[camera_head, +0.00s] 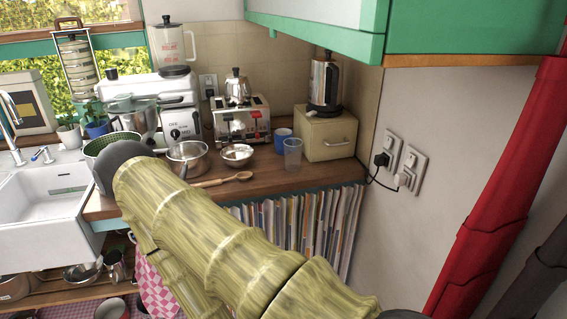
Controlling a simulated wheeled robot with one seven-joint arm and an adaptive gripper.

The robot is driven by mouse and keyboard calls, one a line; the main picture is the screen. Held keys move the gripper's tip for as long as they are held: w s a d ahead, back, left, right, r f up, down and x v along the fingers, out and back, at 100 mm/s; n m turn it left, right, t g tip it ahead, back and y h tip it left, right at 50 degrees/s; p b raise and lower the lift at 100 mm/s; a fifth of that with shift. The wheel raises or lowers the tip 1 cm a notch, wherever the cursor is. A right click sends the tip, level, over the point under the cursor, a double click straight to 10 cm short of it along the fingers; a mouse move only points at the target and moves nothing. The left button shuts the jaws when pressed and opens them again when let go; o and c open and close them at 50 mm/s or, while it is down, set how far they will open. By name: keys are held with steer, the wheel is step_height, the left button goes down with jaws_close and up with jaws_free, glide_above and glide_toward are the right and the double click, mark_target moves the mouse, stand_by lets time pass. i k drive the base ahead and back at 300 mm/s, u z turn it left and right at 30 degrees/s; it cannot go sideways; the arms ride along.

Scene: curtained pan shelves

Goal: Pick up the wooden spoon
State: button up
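The wooden spoon (224,180) lies flat on the wooden counter, close to its front edge. Its round bowl end (243,176) points right and its handle runs left towards my arm. A small part of the handle's left end may be hidden behind my arm. My arm, with a bamboo-like texture, crosses the lower middle of the view in front of the counter. My gripper's fingers cannot be made out, so whether it is open or shut does not show.
A steel pot (188,157), a small metal bowl (237,155), a clear glass (292,154) and a blue mug (283,136) stand behind the spoon. A toaster (240,121) and a cream bread box (326,139) are farther back. A white sink (45,207) is at left.

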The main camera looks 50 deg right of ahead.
mark_target(242, 175)
steer(key=z, duration=0.7)
steer(key=i, duration=0.3)
